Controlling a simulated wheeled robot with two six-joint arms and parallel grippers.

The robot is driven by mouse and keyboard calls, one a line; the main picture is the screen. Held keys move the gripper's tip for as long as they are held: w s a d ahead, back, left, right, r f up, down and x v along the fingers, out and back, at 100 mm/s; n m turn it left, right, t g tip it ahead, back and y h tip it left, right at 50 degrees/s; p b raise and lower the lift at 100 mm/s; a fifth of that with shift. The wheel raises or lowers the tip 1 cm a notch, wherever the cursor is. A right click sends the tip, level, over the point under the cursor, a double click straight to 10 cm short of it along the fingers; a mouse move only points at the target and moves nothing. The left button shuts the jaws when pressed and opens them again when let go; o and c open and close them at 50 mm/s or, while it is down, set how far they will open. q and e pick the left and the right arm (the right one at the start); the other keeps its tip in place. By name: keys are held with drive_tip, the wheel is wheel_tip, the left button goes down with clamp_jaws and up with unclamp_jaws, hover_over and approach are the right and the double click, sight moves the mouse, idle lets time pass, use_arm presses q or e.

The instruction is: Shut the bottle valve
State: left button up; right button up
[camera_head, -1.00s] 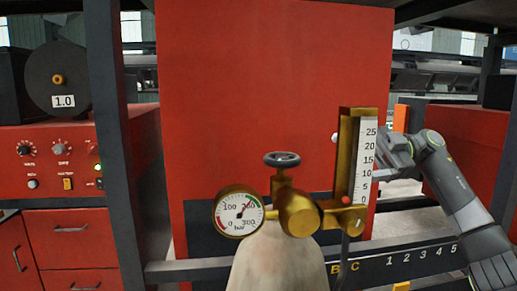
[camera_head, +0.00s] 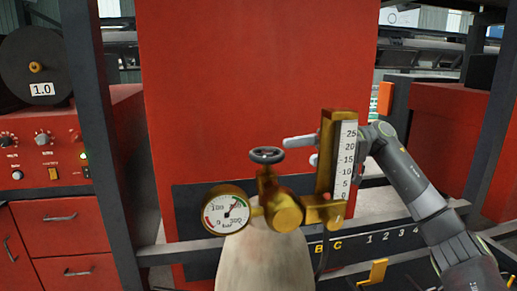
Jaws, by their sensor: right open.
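The gas bottle (camera_head: 265,262) stands upright in the lower middle of the head view. On top is the brass regulator (camera_head: 284,213) with a round pressure gauge (camera_head: 226,210) at its left. The valve's dark handwheel (camera_head: 267,155) sits above the brass stem. A brass flowmeter (camera_head: 338,165) with a white scale stands to the right. My right gripper (camera_head: 300,150) is open, partly hidden behind the flowmeter. Its pale fingers show to the left of the flowmeter, pointing towards the handwheel, and I see a gap between them and the wheel. My left gripper is out of view.
A tall red panel (camera_head: 240,70) stands behind the bottle. At the left are a dark upright post (camera_head: 95,120) and a red machine (camera_head: 58,120) with knobs and a spool. A labelled rail (camera_head: 400,234) runs low at the right. The space above the handwheel is clear.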

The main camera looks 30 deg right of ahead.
sight(259, 153)
drive_tip(key=a+p, duration=0.1)
drive_tip(key=a, duration=0.2)
drive_tip(key=a+p, duration=0.1)
drive_tip(key=a, duration=0.2)
drive_tip(key=a+p, duration=0.2)
drive_tip(key=a, duration=0.1)
drive_tip(key=shift+w+a+r, duration=0.15)
drive_tip(key=shift+w+a, duration=0.1)
drive_tip(key=shift+a, duration=0.65)
drive_tip(key=shift+c, duration=0.4)
drive_tip(key=c, duration=0.9)
drive_tip(key=shift+w+m+t, duration=0.1)
drive_tip(key=shift+m+t, duration=0.3)
drive_tip(key=shift+t, duration=0.2)
